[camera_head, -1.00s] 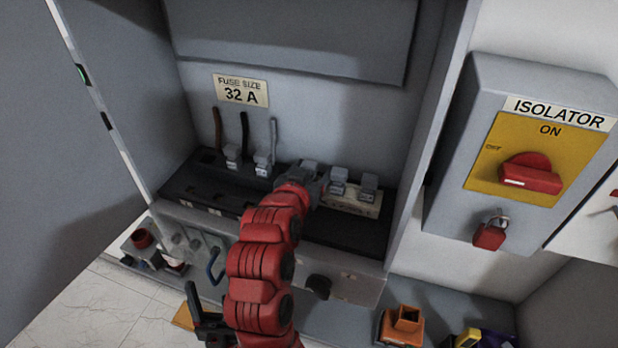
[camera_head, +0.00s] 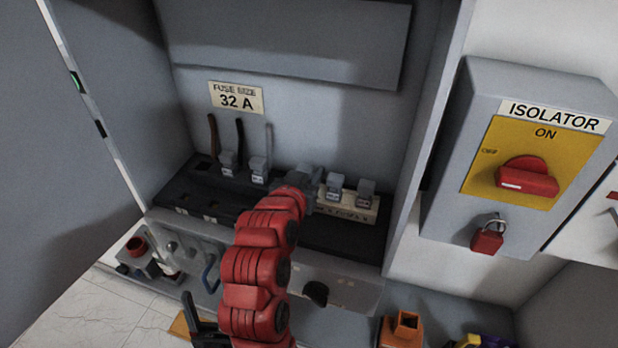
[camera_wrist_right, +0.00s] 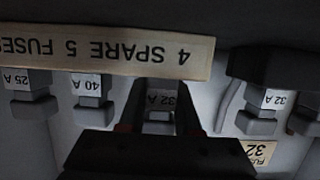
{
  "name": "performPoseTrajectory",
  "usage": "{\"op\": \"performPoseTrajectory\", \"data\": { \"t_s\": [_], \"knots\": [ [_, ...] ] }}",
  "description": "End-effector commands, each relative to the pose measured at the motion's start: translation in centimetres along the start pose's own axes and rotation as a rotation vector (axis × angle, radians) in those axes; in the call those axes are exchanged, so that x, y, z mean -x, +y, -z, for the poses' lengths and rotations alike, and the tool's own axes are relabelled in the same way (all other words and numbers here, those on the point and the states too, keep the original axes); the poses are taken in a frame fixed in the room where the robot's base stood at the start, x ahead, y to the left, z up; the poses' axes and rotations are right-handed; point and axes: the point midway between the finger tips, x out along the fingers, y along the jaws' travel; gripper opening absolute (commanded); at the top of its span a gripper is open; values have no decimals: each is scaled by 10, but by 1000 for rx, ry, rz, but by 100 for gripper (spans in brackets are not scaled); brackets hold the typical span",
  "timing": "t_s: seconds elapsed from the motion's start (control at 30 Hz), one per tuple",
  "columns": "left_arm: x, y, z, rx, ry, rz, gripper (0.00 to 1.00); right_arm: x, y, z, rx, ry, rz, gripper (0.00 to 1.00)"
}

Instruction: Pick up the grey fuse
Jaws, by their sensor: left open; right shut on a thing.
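My right gripper (camera_head: 308,181), at the end of the red arm, is at the spare-fuse row in the open cabinet. In the right wrist view its black fingers (camera_wrist_right: 160,120) stand on either side of a grey fuse marked 32 A (camera_wrist_right: 160,101), shut on it. In the head view that fuse is largely hidden by the gripper. Two more grey fuses (camera_head: 335,186) (camera_head: 366,193) are just right of it; in the wrist view they read 40 A (camera_wrist_right: 92,98) and 25 A (camera_wrist_right: 33,98). My left gripper (camera_head: 200,322) is open, low in the head view.
Two grey fuses (camera_head: 228,163) (camera_head: 259,170) with cables behind sit in the black fuse base (camera_head: 200,197). The cabinet door (camera_head: 70,180) is open at left. The isolator box (camera_head: 520,160), with a red padlock (camera_head: 488,238), is at right. An orange item (camera_head: 402,330) lies below.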

Motion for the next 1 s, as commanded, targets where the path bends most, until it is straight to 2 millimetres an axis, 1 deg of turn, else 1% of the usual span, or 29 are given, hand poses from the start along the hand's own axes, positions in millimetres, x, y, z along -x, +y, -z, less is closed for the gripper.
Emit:
{"op": "performPoseTrajectory", "data": {
  "t_s": [0.07, 0.27, 0.3, 0.6, 0.83, 1.0],
  "knots": [
    [8, 0, -1, 0, 0, 0, 69, 1, 0, 4, -3, 2, 1, 0],
    [26, 1, -4, 0, 0, 0, 69, 9, 0, 25, -7, 3, 1, 0],
    [29, 2, -5, 0, 0, 0, 69, 20, 0, 21, -4, 4, 6, 0],
    [55, 3, -9, 0, 0, 0, 69, 85, 11, 7, -5, 4, 7, 0],
    [70, 4, -12, 0, 0, 0, 69, 129, 18, -2, -1, 3, 6, 0],
    [76, 4, -13, 0, 0, 0, 69, 153, 22, -5, -2, 0, 6, 0]
  ]
}}
